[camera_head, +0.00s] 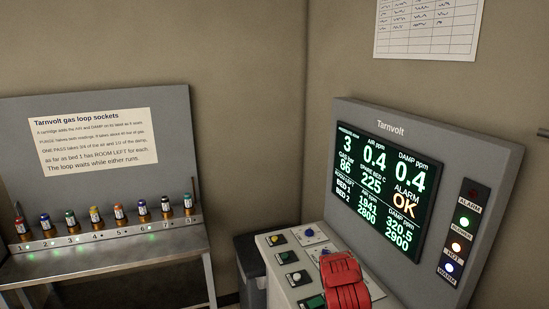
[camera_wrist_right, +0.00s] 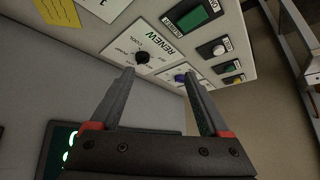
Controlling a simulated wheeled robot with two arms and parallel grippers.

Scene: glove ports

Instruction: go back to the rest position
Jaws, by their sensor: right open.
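My right gripper (camera_wrist_right: 159,76) is open in the right wrist view, with nothing between its two dark fingers. Its tips are close to the sloped control panel (camera_wrist_right: 218,20), by a black knob (camera_wrist_right: 141,57) under the word RENEW and a blue knob (camera_wrist_right: 180,78). I cannot tell whether the tips touch the panel. In the head view a red part of my right arm (camera_head: 345,280) is above the panel's near right side and hides part of it. My left gripper is not in view.
The upright Tarnvolt display (camera_head: 385,185) reads ALARM OK and stands behind the panel. Lamps run down its right side. At the left, a metal bench (camera_head: 110,262) carries a row of several cartridges in sockets. A dark bin (camera_head: 250,265) stands between bench and panel.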

